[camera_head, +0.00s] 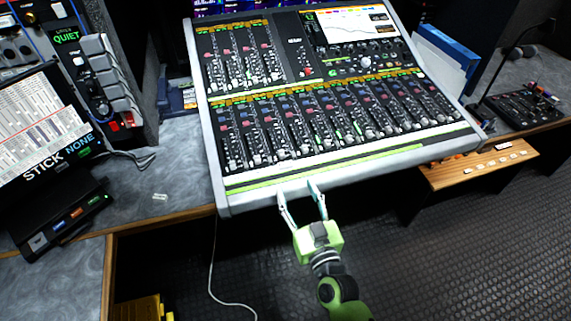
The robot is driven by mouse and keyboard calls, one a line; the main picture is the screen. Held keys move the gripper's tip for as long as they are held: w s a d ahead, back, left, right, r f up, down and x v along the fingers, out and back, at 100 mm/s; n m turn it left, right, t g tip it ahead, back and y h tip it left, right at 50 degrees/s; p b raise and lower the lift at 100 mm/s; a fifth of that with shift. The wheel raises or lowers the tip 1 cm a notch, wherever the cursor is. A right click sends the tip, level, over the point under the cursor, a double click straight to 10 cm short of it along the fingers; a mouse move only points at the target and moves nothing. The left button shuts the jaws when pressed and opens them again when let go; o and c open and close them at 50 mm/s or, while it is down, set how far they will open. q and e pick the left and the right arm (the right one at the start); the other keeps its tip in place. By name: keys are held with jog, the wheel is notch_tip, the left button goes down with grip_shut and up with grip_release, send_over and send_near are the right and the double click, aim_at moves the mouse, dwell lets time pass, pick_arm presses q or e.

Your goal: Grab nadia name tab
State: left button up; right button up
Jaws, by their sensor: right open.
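Several small name tabs lie on a wooden pull-out shelf (452,181) at the right, below the console's level. Their lettering is too small to read, so I cannot tell which one says Nadia. A small pale tab-like piece (160,197) lies alone on the grey counter at the left, also unreadable. My right gripper (301,189) is open and empty, its fingertips at the front edge of the mixing console (365,158). It is well left of the shelf and right of the lone piece. My left gripper is out of view.
The big mixing console fills the centre. A small black box with lit buttons (68,228) and a screen stand at the left. A panel with a gooseneck (525,108) stands at the right. The grey counter (185,175) has free room. Dark floor (470,250) lies below.

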aim_at(287, 167)
jog(key=x, duration=0.3)
jog(key=shift+w+a, duration=0.1)
jog(key=shift+w, duration=0.2)
jog(key=x, duration=0.4)
jog(key=shift+f, duration=0.35)
jog(key=shift+w, duration=0.55)
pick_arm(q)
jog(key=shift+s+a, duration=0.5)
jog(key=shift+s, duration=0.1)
pick_arm(e)
jog(key=c, duration=0.9)
